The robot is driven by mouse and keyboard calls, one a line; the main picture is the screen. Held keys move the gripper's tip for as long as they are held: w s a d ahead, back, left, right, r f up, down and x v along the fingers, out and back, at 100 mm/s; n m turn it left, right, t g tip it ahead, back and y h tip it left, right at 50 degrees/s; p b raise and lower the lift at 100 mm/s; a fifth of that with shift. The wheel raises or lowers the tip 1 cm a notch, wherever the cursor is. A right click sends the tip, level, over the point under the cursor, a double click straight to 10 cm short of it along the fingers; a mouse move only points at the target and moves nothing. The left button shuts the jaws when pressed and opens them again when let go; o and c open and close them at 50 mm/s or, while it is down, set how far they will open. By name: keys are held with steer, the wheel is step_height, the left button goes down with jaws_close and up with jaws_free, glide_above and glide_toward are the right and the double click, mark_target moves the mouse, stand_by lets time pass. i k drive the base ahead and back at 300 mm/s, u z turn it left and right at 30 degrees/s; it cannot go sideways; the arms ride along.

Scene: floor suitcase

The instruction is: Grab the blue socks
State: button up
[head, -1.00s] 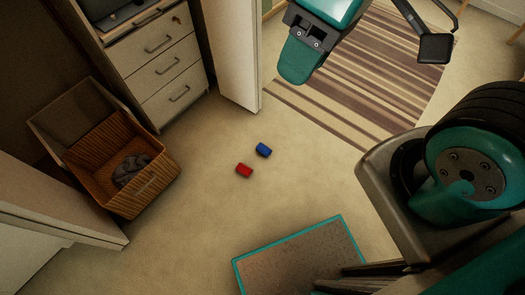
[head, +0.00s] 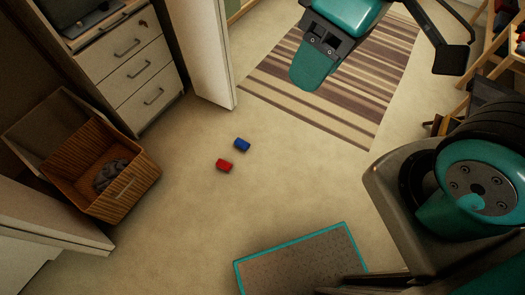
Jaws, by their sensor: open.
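The blue socks (head: 242,145) lie as a small dark-blue roll on the beige carpet, left of the middle in the head view. A similar red roll (head: 224,165) lies just below and left of them, with a small gap. My gripper (head: 318,68), with a teal tip on a black mount, hangs at the top, above the striped rug in the picture and apart from the socks. It is open and holds nothing that I can see. Part of it is cut off by the top edge.
A wicker basket (head: 130,198) with grey cloth inside stands open at the left. A drawer cabinet (head: 135,70) and white panel (head: 208,55) stand behind it. A striped rug (head: 370,110) lies right. Carpet around the socks is clear.

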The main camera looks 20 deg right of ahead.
mark_target(241, 143)
steer(key=z, duration=0.4)
steer(key=k, duration=0.9)
steer(key=u, duration=0.4)
steer(key=i, duration=0.55)
steer(key=u, duration=0.9)
steer(key=i, duration=1.3)
steer(key=z, duration=0.95)
steer(key=i, duration=0.5)
steer(key=z, duration=0.5)
